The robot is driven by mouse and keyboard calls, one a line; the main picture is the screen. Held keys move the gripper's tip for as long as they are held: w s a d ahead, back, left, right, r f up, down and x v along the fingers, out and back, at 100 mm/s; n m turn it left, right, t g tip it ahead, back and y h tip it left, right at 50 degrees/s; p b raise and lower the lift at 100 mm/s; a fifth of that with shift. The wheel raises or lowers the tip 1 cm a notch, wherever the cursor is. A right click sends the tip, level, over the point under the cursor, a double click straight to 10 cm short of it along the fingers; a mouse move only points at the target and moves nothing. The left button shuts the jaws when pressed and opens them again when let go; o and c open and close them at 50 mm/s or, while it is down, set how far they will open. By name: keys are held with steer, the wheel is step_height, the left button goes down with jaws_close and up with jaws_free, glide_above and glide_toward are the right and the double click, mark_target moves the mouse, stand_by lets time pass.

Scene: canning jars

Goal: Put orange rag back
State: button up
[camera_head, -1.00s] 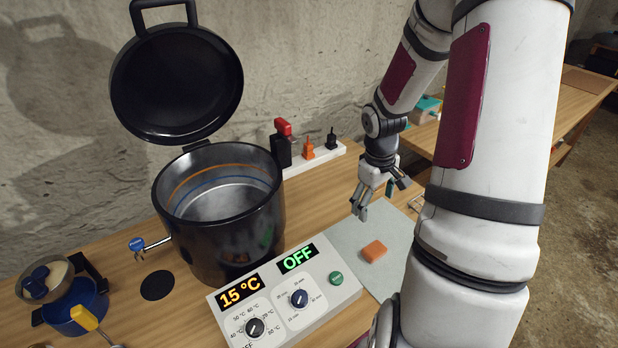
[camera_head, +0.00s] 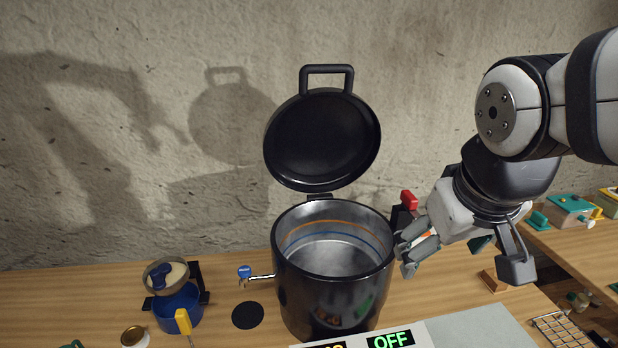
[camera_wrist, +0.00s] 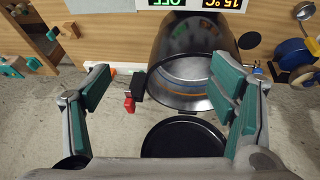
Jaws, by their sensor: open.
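The orange rag is not in sight in either current view. The grey mat (camera_head: 480,331), where an orange block-like piece showed earlier, is cut off by the bottom edge of the head view. My gripper (camera_head: 462,262) is open, just right of the large black pot (camera_head: 335,290) and above the table. In the wrist view my gripper (camera_wrist: 165,84) has its fingers spread wide with nothing between them. The pot (camera_wrist: 192,45) lies beyond the fingers there, with its open lid (camera_wrist: 183,138) below.
A blue pot with a yellow handle (camera_head: 177,308) is at left. A small brown block (camera_head: 494,281) lies behind the mat. A wire rack (camera_head: 562,330) is at right. A red plug (camera_head: 409,200) is behind my gripper.

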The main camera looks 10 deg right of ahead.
steer(key=s+a+r+t+y, duration=0.1)
steer(key=s+a+r, duration=0.1)
steer(key=s+a, duration=0.2)
steer(key=shift+s+a+y, duration=0.15)
steer(key=shift+a+y, duration=0.1)
steer(key=shift+y, duration=0.05)
steer(key=shift+f, duration=0.1)
stand_by(0.9)
